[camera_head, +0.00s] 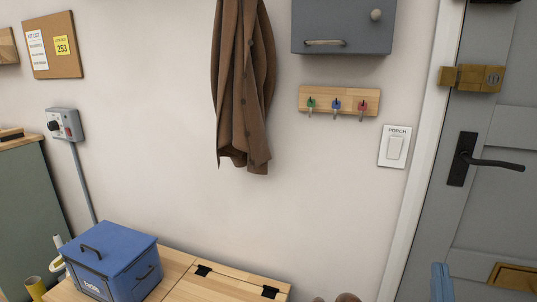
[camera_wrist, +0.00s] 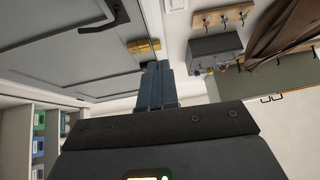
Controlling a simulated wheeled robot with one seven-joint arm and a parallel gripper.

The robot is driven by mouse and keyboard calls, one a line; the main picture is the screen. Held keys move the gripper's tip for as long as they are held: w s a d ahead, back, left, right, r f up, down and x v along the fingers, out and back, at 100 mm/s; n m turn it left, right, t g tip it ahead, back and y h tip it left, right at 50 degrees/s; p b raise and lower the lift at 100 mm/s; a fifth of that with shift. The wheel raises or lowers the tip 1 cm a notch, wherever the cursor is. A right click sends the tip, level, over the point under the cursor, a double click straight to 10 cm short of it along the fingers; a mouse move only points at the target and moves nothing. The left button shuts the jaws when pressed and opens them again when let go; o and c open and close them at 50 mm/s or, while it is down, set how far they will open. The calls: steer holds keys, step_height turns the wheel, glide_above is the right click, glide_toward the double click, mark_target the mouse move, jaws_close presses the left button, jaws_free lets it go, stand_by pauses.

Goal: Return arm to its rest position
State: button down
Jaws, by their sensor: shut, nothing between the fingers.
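My gripper (camera_wrist: 156,68) shows in the wrist view as two blue-grey fingers pressed together, with nothing between them. The dark gripper body fills the lower middle of that view. In the head view, the blue finger tips (camera_head: 441,270) rise from the bottom edge at the right, in front of the grey door (camera_head: 500,215). They appear apart from the door. The rest of my arm is out of the head view.
A blue lidded box (camera_head: 108,262) stands on a wooden bench (camera_head: 215,288). A brown coat (camera_head: 243,85), a key rack (camera_head: 339,101), a grey cabinet (camera_head: 343,28) and a light switch (camera_head: 394,147) are on the wall. The door handle (camera_head: 485,160) sticks out.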

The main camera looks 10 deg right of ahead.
steer(key=s+a+n+g+y+p, duration=0.1)
steer(key=s+a+y, duration=0.3)
steer(key=s, duration=0.6)
steer(key=s+a+r+n+g+y+p, duration=0.1)
steer(key=s+a+n+g+y+p, duration=0.1)
steer(key=s+a, duration=0.6)
steer(key=s+a+r+n+g+y+p, duration=0.1)
steer(key=s+a+g+y, duration=0.3)
steer(key=s, duration=0.8)
steer(key=a+n+y+p, duration=0.1)
steer(key=a+y, duration=0.1)
steer(key=shift+s+a+r+n+y, duration=0.2)
steer(key=shift+s+n+y, duration=0.1)
